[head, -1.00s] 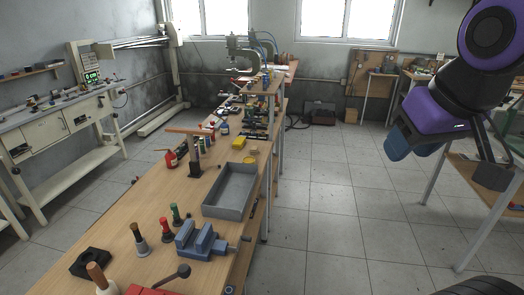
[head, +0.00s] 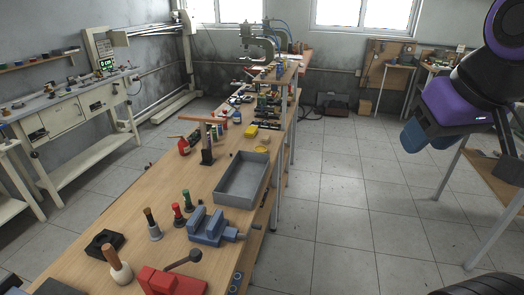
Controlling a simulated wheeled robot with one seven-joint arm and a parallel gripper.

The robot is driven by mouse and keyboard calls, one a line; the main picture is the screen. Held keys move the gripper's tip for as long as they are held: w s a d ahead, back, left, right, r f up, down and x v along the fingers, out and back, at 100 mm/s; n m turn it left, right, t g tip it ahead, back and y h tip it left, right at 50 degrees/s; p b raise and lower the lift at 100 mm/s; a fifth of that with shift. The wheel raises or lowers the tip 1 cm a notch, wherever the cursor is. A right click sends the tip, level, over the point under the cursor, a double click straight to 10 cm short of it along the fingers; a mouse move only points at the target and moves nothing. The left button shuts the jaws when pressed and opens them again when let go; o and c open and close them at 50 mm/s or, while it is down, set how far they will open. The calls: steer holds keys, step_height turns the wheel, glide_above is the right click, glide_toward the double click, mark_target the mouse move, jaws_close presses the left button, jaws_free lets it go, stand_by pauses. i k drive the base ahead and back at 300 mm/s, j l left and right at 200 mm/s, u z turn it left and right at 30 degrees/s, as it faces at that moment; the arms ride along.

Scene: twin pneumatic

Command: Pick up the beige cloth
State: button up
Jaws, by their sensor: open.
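I cannot make out a beige cloth for certain. A small yellowish-tan item (head: 263,149) lies on the long wooden workbench (head: 150,205), beyond the grey tray, but it is too small to tell what it is. My gripper (head: 430,138), with a purple body and blue finger parts, hangs in the air at the right, well away from the long bench. It is open, and nothing shows in it.
The bench carries a grey tray (head: 220,182), a blue vise (head: 208,228), a red tool (head: 170,282), screwdrivers and a yellow block (head: 250,131). A wooden table (head: 487,180) stands behind my arm. The tiled floor (head: 345,205) between is clear.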

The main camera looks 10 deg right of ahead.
mark_target(266, 139)
steer(key=i+l+z, duration=0.25)
steer(key=i+z, duration=0.3)
steer(key=i+l, duration=0.1)
steer(key=i, duration=0.35)
steer(key=i+l, duration=0.1)
steer(key=i, duration=0.4)
steer(key=i+l+u, duration=0.1)
steer(key=i+u, duration=0.3)
steer(key=i+l+u, duration=0.15)
steer(key=u, duration=0.25)
steer(key=i+l+u, duration=0.2)
steer(key=u, duration=0.2)
steer(key=i+l+u, duration=0.2)
steer(key=l+u, duration=0.2)
